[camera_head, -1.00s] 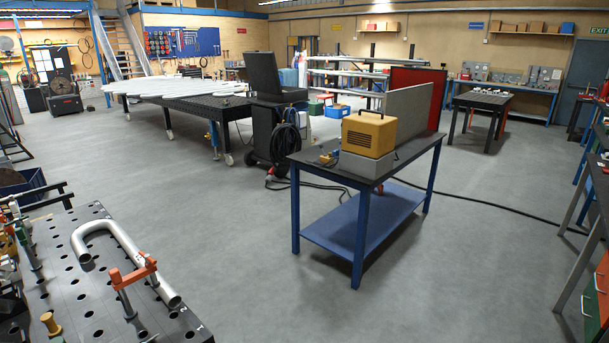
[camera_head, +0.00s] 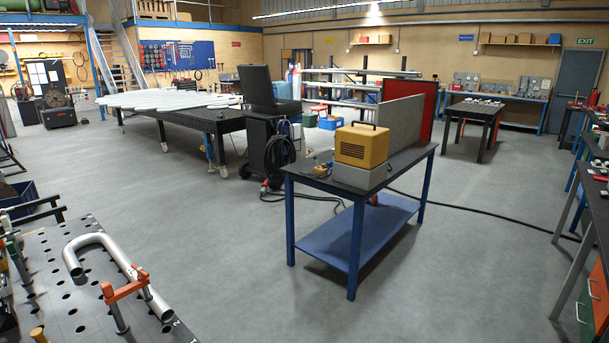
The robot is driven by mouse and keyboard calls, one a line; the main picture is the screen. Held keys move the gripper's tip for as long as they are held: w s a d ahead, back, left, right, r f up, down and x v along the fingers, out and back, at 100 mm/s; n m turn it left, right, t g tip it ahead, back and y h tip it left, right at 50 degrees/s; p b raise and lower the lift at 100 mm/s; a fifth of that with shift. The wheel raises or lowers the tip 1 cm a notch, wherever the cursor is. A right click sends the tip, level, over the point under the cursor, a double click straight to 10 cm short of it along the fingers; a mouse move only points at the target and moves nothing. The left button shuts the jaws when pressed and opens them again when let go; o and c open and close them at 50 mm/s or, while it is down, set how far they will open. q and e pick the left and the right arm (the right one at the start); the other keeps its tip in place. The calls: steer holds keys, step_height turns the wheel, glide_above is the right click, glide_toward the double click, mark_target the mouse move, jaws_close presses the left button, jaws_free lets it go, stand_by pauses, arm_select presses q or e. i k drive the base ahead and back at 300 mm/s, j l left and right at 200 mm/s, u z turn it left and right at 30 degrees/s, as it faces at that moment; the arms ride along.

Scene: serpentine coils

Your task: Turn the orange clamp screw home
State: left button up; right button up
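An orange clamp (camera_head: 124,287) stands on the dark perforated welding table (camera_head: 60,325) at the lower left. Its arm reaches over a silver U-bent pipe (camera_head: 117,253) lying on the table. The clamp's screw is too small to make out clearly, and I cannot tell how far it is turned. Neither of my grippers shows in the head view.
A blue-legged table (camera_head: 360,215) with a yellow machine (camera_head: 362,145) stands in the middle. A black cart (camera_head: 262,150) is behind it, with cables on the floor. A blue crate (camera_head: 20,197) is at the left. Workbenches line the right edge. The grey floor (camera_head: 190,230) between is open.

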mark_target(141, 272)
steer(key=u, duration=1.25)
steer(key=i+l+z, duration=0.1)
steer(key=l, duration=0.2)
steer(key=i+l+z, duration=0.1)
steer(key=i+l, duration=0.1)
steer(key=l, duration=0.05)
